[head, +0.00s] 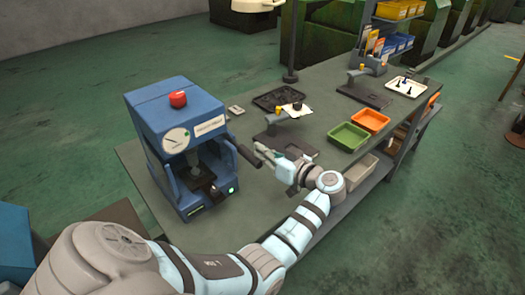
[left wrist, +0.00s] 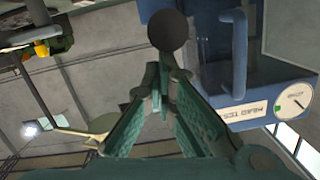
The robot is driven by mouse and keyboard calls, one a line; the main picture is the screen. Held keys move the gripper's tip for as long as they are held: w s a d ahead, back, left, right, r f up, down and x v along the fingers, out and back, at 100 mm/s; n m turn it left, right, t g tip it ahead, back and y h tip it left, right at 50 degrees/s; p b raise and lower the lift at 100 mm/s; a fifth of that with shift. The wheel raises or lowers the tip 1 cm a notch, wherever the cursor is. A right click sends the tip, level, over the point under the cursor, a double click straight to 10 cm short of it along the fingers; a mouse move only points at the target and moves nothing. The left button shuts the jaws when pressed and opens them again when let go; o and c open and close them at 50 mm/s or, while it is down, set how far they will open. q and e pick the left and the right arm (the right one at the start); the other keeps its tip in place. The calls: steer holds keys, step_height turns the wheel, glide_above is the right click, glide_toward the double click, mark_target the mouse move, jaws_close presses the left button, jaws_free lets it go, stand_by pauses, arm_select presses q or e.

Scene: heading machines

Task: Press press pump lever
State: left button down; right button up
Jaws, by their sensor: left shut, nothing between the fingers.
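The blue press (head: 178,125) stands on the left end of the workbench, with a red button on top and a round gauge on its front. Its black lever (head: 246,155) sticks out from the right side. My left gripper (head: 261,149) is shut and empty, with its tips close to the lever's outer end. In the left wrist view, a round black lever end (left wrist: 168,30) sits just beyond the shut fingertips (left wrist: 163,62). The blue press (left wrist: 262,75) fills the right of that view. I cannot tell whether the tips touch the lever. My right gripper is not in view.
The workbench (head: 235,120) also holds green (head: 349,136) and orange (head: 371,120) bins to the right of my gripper. A black tray (head: 277,98) lies behind. A white tray (head: 405,87) with dark parts and a bin rack stand farther back.

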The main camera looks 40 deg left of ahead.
arm_select(q)
step_height(320, 180, up, 10)
stand_by(0.5)
stand_by(0.4)
